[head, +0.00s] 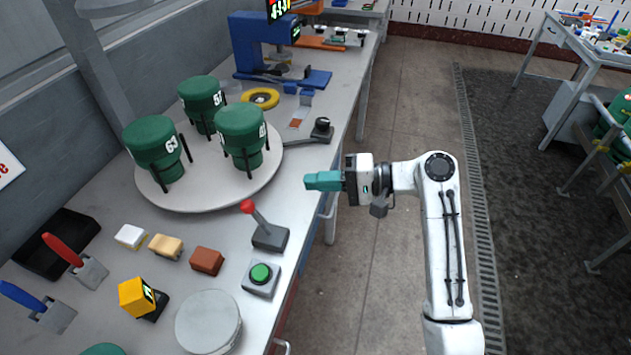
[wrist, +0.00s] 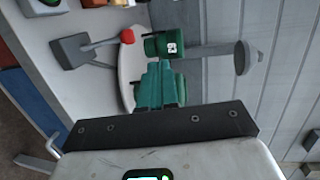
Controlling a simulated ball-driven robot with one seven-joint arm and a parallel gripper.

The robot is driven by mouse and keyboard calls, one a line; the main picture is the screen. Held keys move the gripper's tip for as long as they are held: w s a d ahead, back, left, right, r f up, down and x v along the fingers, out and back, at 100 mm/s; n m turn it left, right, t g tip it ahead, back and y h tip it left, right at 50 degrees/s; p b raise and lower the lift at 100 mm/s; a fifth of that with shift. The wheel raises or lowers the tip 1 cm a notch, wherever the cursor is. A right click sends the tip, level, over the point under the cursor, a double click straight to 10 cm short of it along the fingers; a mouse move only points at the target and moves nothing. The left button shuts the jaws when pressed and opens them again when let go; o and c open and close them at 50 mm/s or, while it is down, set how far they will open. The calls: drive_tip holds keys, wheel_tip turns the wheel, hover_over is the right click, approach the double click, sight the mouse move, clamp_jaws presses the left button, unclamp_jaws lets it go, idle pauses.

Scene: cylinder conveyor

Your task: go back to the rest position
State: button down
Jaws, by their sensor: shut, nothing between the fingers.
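My gripper (head: 322,181) has teal fingers and is shut with nothing between them. In the head view it is at the table's front edge, right of the round turntable and beyond the red-knobbed lever. My white arm reaches up to it from the lower right. In the wrist view the teal fingers (wrist: 160,84) point toward the turntable and overlap part of a green cylinder behind them.
The round turntable (head: 190,198) holds green cylinders numbered 63 (head: 155,140), 57 (head: 202,95) and another (head: 240,128). A red-knobbed lever (head: 268,236) and a green button (head: 261,273) stand near the edge. The floor aisle (head: 400,110) right of the table is clear.

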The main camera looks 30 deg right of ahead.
drive_tip(key=s+a+f+n+g+h, duration=0.25)
drive_tip(key=s+f+g+h, duration=0.35)
drive_tip(key=s+f, duration=1)
drive_tip(key=s+d+f+n+g+h, duration=0.1)
drive_tip(key=s+d+f+n+h, duration=0.1)
drive_tip(key=s, duration=0.6)
drive_tip(key=s+d+f+n+g+h, duration=0.1)
drive_tip(key=s+d+h, duration=0.3)
drive_tip(key=s, duration=0.4)
drive_tip(key=shift+d+f+n+h, duration=0.35)
drive_tip(key=shift+f+n+h, duration=0.2)
drive_tip(key=shift+n+h, duration=0.1)
